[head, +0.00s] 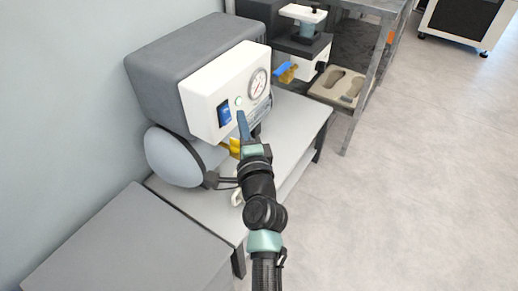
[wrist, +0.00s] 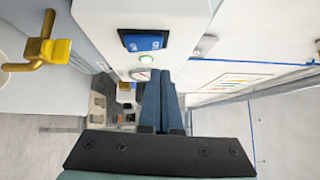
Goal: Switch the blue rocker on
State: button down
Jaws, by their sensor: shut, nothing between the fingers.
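The blue rocker (head: 224,113) sits in a dark frame on the left part of the white front panel (head: 205,105) of a grey machine. In the wrist view the rocker (wrist: 144,42) shows near the top, left of and above my fingertips. My gripper (head: 242,115) is shut and empty, its blue-grey fingers pointing at the panel. In the head view the fingertips are just right of the rocker and below the green lamp. In the wrist view my gripper (wrist: 161,83) shows apart from the rocker. I cannot tell whether the fingertips touch the panel.
A green lamp (head: 238,100) and a round gauge (head: 258,83) are on the same panel. A yellow handle (wrist: 45,48) sticks out below the machine. A grey cabinet (head: 130,245) stands at the front left. A beige tray (head: 350,88) with insole shapes is behind right.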

jog(key=s+d+r+p, duration=0.1)
jog(key=s+d, duration=0.1)
jog(key=s, duration=0.8)
jog(key=shift+s, duration=0.15)
jog(key=shift+r, duration=0.15)
notch_tip(320, 180, up, 23)
jog(key=a+n+t+y, duration=0.1)
jog(key=a+n+t, duration=0.15)
jog(key=n, duration=0.75)
jog(key=s+d+r+n+t+h+p, duration=0.1)
jog(key=s+r+n+t, duration=0.1)
jog(key=s+r, duration=0.45)
jog(key=s+r+n+t+h, duration=0.2)
jog(key=s+r+n, duration=0.1)
jog(key=r, duration=0.7)
jog(key=s+d+r+n+t+h+p, duration=0.1)
jog(key=s+r+n+t, duration=0.2)
jog(key=r, duration=0.5)
notch_tip(320, 180, up, 19)
jog(key=m+p, duration=0.1)
jog(key=p, duration=1.9)
jog(key=shift+s, duration=0.4)
jog(key=shift+a+r+g, duration=0.1)
jog(key=shift+g, duration=0.15)
